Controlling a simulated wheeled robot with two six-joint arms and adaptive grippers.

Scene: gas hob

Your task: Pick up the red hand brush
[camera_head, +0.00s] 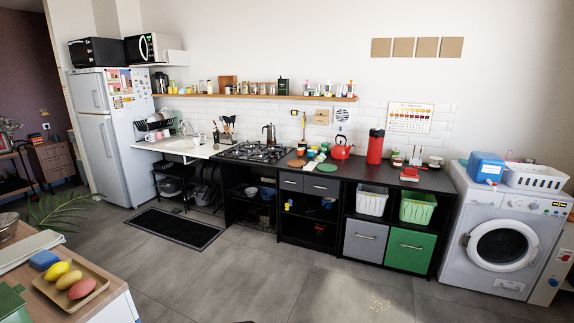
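I cannot clearly make out a red hand brush. A small flat red object (409,174) lies near the right end of the dark counter (345,171), too small to identify. A small red spot (491,183) shows in front of the blue container on the washing machine; it is also too small to name. Neither of my grippers is in view.
A red kettle (341,151) and a red canister (375,147) stand on the counter. The washing machine (503,228) is at right, carrying a blue container (486,167) and a white basket (537,178).

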